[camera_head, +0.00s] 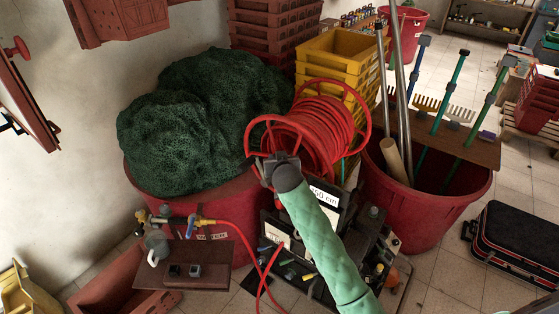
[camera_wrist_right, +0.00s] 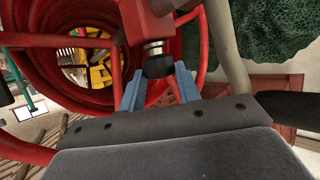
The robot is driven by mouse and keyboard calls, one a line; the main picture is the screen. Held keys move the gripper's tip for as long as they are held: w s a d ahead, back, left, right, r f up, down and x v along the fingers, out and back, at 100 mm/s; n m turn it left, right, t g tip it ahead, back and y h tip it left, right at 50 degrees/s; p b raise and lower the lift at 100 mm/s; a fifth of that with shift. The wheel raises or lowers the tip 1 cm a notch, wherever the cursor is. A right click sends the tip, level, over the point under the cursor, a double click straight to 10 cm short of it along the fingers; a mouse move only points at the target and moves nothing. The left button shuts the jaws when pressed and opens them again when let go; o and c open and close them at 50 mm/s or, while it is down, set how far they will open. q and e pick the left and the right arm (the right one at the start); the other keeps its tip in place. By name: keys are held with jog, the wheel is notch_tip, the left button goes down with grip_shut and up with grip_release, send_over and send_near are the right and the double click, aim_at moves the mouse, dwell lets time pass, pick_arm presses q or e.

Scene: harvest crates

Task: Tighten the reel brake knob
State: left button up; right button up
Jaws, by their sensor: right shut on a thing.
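The hose reel (camera_head: 325,125) is red, wound with red hose, and stands in the middle of the head view. In the right wrist view its red frame (camera_wrist_right: 150,20) fills the top and left. The brake knob (camera_wrist_right: 158,65) is a small black knob on a short metal shaft under a red block. My right gripper (camera_wrist_right: 157,82) has its blue fingers on either side of the knob, shut on it. In the head view my right gripper (camera_head: 278,165) is at the near side of the reel and hides the knob. My left gripper is not in view.
A red tub (camera_head: 225,215) heaped with green netting (camera_head: 200,115) stands left of the reel. Another red tub (camera_head: 430,205) with long-handled tools is on the right, and yellow crates (camera_head: 338,50) behind. A black case (camera_head: 515,240) lies on the floor at right.

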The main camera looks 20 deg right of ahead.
jog(key=shift+a+m+h+b, duration=0.25)
jog(key=shift+m+h+b, duration=0.35)
jog(key=shift+m+h, duration=0.4)
jog(key=shift+g+h, duration=0.3)
jog(key=shift+h, duration=0.1)
jog(key=o, duration=0.7)
